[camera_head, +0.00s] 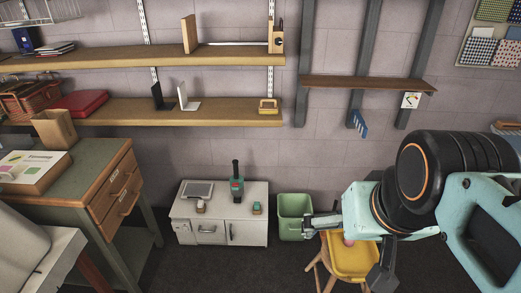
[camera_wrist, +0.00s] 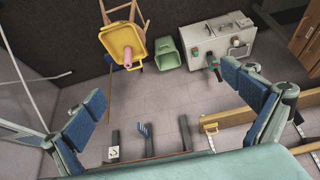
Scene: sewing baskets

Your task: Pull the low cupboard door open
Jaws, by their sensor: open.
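The low cupboard (camera_head: 247,234) is a small white cabinet standing against the wall. Its closed front carries a horizontal handle (camera_head: 207,231) on the left part and an upright dark handle (camera_head: 230,231) further right. In the wrist view the cupboard (camera_wrist: 203,50) appears turned around, at the top right. My gripper (camera_head: 340,245) is to the right of the cupboard in the head view, apart from it. It is open and empty, and its two blue-padded fingers (camera_wrist: 165,88) are spread wide in the wrist view.
A green bin (camera_head: 294,207) stands right beside the cupboard, and a wooden stool with a yellow tray (camera_head: 352,262) is beyond it. A tall dark tool (camera_head: 237,187) and small items stand on the cupboard. A wooden-drawered desk (camera_head: 85,160) is at left. Floor before the cupboard is clear.

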